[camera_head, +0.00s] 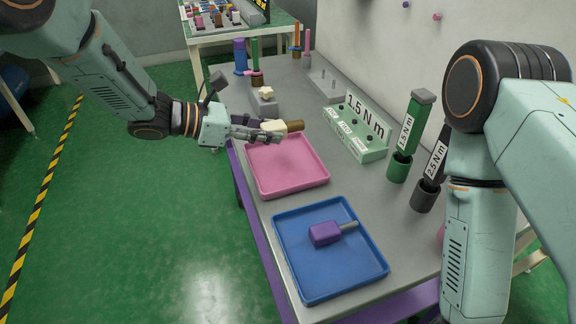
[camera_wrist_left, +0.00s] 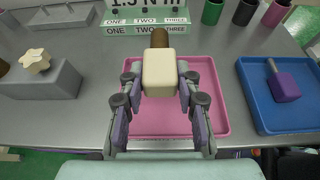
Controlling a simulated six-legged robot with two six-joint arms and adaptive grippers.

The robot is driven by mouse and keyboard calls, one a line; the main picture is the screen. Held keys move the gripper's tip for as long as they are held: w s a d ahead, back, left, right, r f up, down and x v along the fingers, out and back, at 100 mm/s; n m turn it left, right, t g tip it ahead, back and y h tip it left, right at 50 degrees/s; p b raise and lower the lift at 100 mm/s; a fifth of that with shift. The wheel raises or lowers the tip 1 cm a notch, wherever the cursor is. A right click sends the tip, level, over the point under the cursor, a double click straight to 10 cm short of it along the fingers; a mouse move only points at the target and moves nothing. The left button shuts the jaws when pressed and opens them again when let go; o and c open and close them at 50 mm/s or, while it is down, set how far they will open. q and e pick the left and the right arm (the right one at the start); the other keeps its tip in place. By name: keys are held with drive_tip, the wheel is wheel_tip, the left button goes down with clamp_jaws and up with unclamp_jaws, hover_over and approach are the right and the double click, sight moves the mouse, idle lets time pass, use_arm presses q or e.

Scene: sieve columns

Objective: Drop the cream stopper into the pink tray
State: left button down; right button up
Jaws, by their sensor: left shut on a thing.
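The cream stopper, a cream block with a brown stem, is in my left gripper (camera_wrist_left: 158,88). In the wrist view the cream block (camera_wrist_left: 159,74) sits between the two fingers, its stem pointing away from me. In the head view the stopper's brown stem (camera_head: 294,126) sticks out to the right past the left gripper (camera_head: 276,136). The pink tray (camera_head: 290,185) looks empty; the stopper is held above its far edge. My right arm shows at the right, but its gripper is out of view.
The blue tray (camera_head: 284,262), holding a purple stopper (camera_head: 324,233), lies nearer than the pink one. A grey block with a cream knob (camera_head: 266,92) stands behind. A green labelled stand (camera_head: 356,130) and tools in green and dark holders line the right side.

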sight(267, 164)
use_arm(q)
drive_tip(key=shift+w+a+f, duration=0.2)
drive_tip(key=shift+a+f, duration=0.05)
drive_tip(key=shift+f, duration=0.35)
drive_tip(key=shift+s+f+b, duration=0.1)
drive_tip(key=shift+f+b, duration=0.25)
drive_tip(key=shift+b, duration=0.05)
drive_tip(key=shift+f+b, duration=0.95)
drive_tip(key=shift+f, duration=1.2)
drive_tip(key=shift+s+d+r, duration=0.15)
drive_tip(key=shift+d+r, duration=0.05)
drive_tip(key=shift+d, duration=0.05)
drive_tip(key=c, duration=1.3)
unclamp_jaws()
drive_tip(key=shift+o, duration=1.3)
drive_tip(key=shift+w+a+f, duration=0.1)
drive_tip(key=shift+w+a, duration=0.05)
drive_tip(key=shift+w, duration=0.05)
drive_tip(key=shift+o, duration=0.9)
drive_tip(key=shift+s, duration=0.15)
